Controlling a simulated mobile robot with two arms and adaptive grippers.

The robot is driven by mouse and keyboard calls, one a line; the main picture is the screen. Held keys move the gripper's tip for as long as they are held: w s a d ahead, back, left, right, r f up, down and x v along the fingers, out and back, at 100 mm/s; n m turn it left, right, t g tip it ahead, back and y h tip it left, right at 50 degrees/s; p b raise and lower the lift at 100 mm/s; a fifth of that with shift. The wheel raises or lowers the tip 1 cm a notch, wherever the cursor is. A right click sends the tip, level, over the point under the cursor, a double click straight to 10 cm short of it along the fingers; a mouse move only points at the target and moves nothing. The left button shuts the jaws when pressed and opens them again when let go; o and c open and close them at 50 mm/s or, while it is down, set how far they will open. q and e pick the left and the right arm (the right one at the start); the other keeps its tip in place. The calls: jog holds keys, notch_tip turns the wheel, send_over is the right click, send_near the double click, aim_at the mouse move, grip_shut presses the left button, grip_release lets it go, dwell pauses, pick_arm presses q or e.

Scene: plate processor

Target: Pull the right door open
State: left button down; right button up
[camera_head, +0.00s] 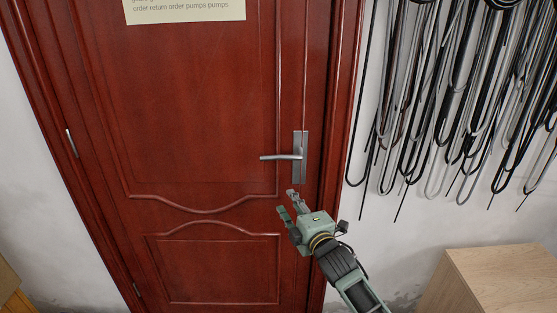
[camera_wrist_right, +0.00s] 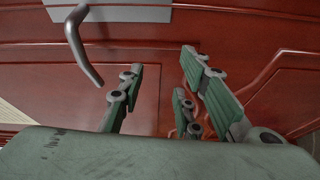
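The door (camera_head: 200,110) is a red-brown panelled wooden door, and it looks shut in its frame. Its silver lever handle (camera_head: 281,157) sits on an upright plate at the right side of the door and points left. My right gripper (camera_head: 287,203) is just below the handle in the head view, with its fingers apart and nothing between them. In the right wrist view the handle (camera_wrist_right: 80,45) is at the upper left, beyond the open fingers (camera_wrist_right: 160,85) and apart from them. My left gripper is in neither view.
Several black and grey cables (camera_head: 440,100) hang on the white wall right of the door. A light wooden cabinet (camera_head: 490,275) stands at the lower right. A paper notice (camera_head: 185,8) is on the upper door. Hinges (camera_head: 71,143) show on the left edge.

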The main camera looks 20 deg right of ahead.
aim_at(279, 160)
notch_tip(279, 160, up, 10)
jog(key=a+n+t, duration=0.1)
jog(key=n+t, duration=0.1)
jog(key=shift+y, duration=0.4)
jog(key=shift+p+x, duration=0.4)
jog(key=shift+x, duration=3.6)
jog(key=shift+f, duration=0.2)
grip_shut()
